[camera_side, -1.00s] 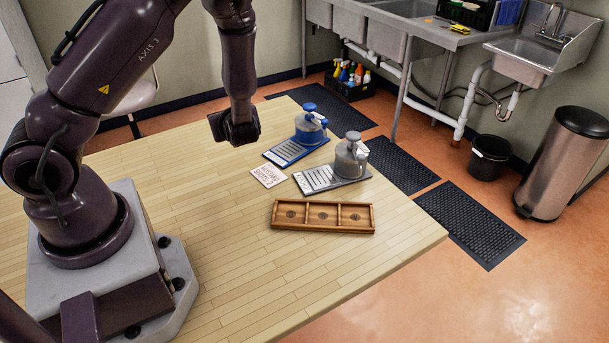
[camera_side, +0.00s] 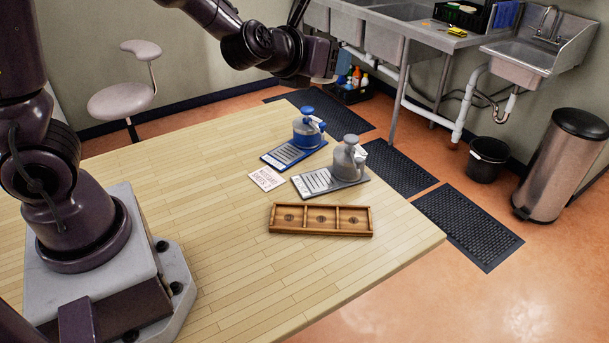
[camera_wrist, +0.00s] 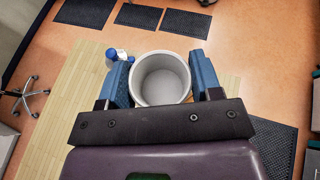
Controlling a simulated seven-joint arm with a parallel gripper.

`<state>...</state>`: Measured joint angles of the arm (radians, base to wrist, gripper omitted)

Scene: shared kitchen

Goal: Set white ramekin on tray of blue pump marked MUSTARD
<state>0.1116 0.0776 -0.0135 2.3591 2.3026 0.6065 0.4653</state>
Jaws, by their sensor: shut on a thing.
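A blue pump (camera_side: 306,130) stands upright on its blue tray (camera_side: 285,153), which has a striped pale panel in front of the pump. No wording on it is readable. Part of the blue pump shows in the wrist view (camera_wrist: 112,54), left of my gripper. The white ramekin (camera_wrist: 160,84) is between the blue fingers of my gripper (camera_wrist: 161,72), upright and seemingly empty. There the ramekin is mostly hidden.
A grey pump (camera_side: 345,158) on a grey tray (camera_side: 358,184) stands beside the blue one. A small printed card (camera_side: 267,178) lies in front. A wooden tray (camera_side: 320,232) with three empty compartments lies nearer. The table's (camera_side: 200,230) left and near parts are clear.

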